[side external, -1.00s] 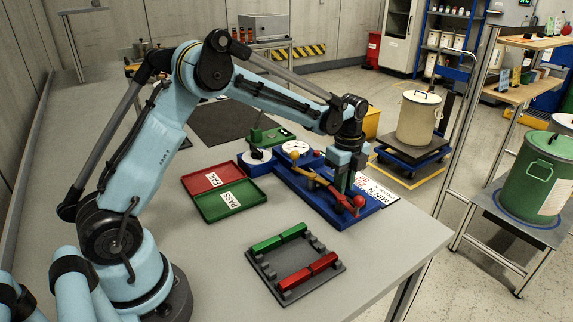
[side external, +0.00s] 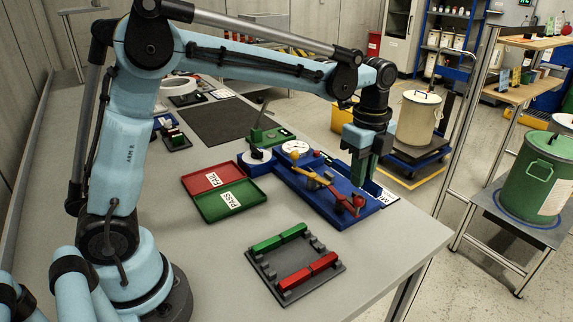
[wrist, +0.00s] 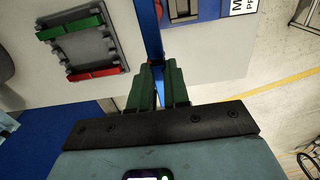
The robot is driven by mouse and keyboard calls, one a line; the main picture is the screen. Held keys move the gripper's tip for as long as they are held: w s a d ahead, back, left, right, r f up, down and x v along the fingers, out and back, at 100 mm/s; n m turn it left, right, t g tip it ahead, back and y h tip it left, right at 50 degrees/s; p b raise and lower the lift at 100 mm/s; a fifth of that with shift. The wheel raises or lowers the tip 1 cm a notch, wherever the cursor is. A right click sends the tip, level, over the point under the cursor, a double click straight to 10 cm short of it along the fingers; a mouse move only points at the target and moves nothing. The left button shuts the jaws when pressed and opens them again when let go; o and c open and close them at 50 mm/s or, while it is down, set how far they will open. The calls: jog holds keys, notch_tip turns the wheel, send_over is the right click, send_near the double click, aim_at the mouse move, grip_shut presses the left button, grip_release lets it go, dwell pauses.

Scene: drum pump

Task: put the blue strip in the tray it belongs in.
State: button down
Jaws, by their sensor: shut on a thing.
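My gripper (side external: 361,168) is above the right part of the blue board (side external: 330,208), its dark green fingers pointing down. In the wrist view my gripper (wrist: 158,88) is closed around the blue strip (wrist: 158,93), which shows as a narrow bright blue band between the fingers. The strip cannot be made out in the side view. The red tray marked FAIL (side external: 197,184) and the green tray marked PASS (side external: 212,209) lie side by side, left of the board. No strip shows in either tray.
A yellow and red lever (side external: 328,184) stands on the board, close to my gripper. A dark grey rack (side external: 263,268) with green and red bars lies near the front. A green stand (side external: 262,139) is behind the board. Grey table top is bare between the trays and rack.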

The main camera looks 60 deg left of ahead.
jog(key=shift+s+d+r, duration=0.45)
jog(key=shift+d+r, duration=0.3)
jog(key=shift+d, duration=0.1)
jog(key=shift+r, duration=1.35)
jog(key=s+a+f+n, duration=0.3)
jog(key=s+a+n, duration=0.2)
jog(key=a, duration=0.4)
jog(key=s+a+f+n, duration=0.4)
jog(key=a+n, duration=0.3)
jog(key=a, duration=0.2)
jog(key=s+a+f+n, duration=0.4)
jog(key=s+a, duration=0.3)
jog(key=a, duration=0.2)
jog(key=shift+n, duration=0.9)
jog(key=shift+s+f, duration=0.1)
jog(key=shift+f, duration=1.1)
jog(key=shift+f, duration=0.15)
jog(key=shift+f, duration=0.35)
